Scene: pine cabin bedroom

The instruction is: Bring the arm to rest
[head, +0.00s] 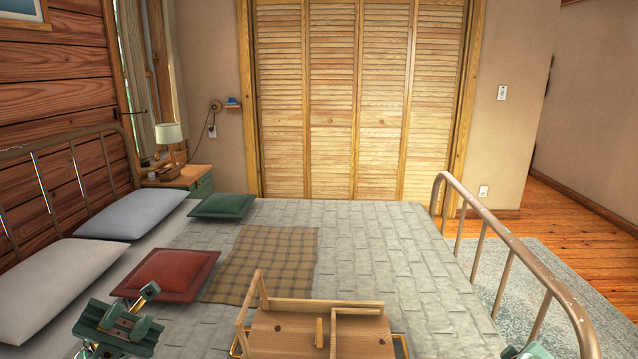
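My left gripper (126,325) is at the lower left, over the near part of the bed (370,235). It is green and dark metal, and nothing shows held in it. Its fingers are seen at an angle, so I cannot tell whether they are open or shut. Only a small green piece of my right arm's end (530,352) shows at the bottom edge on the right, near the bed's foot rail; its fingers are cut off or unclear.
A wooden tray (285,332) with dividers and brass handles lies on the bed between the arms. A red cushion (170,272), a plaid cloth (265,260), a green cushion (222,206) and white pillows (132,212) lie beyond. A metal foot rail (505,235) stands right.

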